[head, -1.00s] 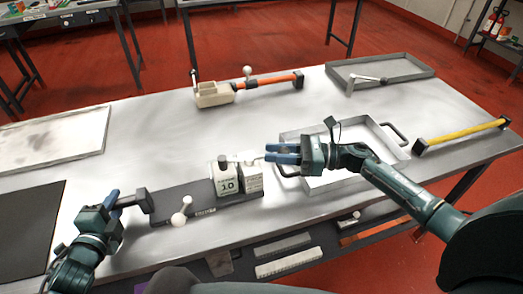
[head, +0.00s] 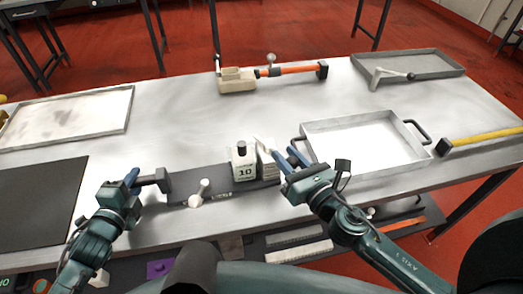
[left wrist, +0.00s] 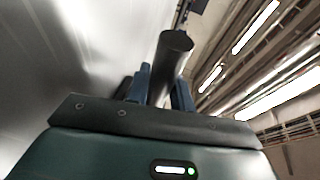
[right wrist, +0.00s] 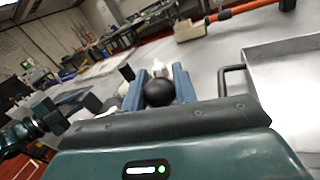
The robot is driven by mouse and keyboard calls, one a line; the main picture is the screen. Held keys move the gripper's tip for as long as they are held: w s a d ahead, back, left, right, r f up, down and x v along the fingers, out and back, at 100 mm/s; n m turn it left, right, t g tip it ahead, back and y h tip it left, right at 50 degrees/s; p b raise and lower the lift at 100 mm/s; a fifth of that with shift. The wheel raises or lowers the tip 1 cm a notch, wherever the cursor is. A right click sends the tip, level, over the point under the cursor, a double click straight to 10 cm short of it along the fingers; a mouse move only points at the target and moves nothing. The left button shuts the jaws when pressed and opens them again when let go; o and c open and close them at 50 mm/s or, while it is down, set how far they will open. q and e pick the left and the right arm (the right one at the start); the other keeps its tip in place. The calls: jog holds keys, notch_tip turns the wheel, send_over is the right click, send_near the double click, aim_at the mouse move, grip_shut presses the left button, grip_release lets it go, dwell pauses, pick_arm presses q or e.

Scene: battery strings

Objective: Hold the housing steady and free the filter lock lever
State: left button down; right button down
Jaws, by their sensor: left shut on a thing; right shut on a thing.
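The housing appears to be the long dark grey base (head: 218,180) near the table's front edge. It carries a white block marked 10 (head: 243,165) with a black cap, and a white-knobbed lever (head: 198,192). My left gripper (head: 136,184) is shut on the black handle (head: 163,180) at the base's left end; in the left wrist view this dark round bar (left wrist: 174,44) stands between the fingers. My right gripper (head: 288,162) is at the base's right end, beside the white block. In the right wrist view it is shut on a black ball knob (right wrist: 158,92), which may be the filter lock lever's end.
A metal tray with handles (head: 360,140) stands just right of my right gripper. An orange-shafted tool (head: 295,70) lies behind, a yellow bar (head: 485,138) far right. A shallow tray (head: 65,118) and dark mat (head: 35,195) are left. The table's middle is clear.

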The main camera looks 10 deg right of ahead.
jog(key=shift+s+a+f+m+t+h, duration=0.15)
jog(key=shift+a+m+h, duration=0.15)
jog(key=shift+m+h, duration=0.4)
jog(key=shift+s+a+r+m+t+h, duration=0.1)
jog(key=shift+a+m+t+h, duration=0.2)
jog(key=shift+h, duration=0.6)
jog(key=shift+s+a+f+m+t+h, duration=0.1)
jog(key=shift+a+m+h, duration=0.25)
jog(key=shift+m+h, duration=0.35)
jog(key=shift+h, duration=0.3)
jog(key=c, duration=1.1)
grip_release()
jog(key=s, duration=0.7)
jog(key=shift+s, duration=0.25)
jog(key=shift+d, duration=0.1)
jog(key=shift+c, duration=0.4)
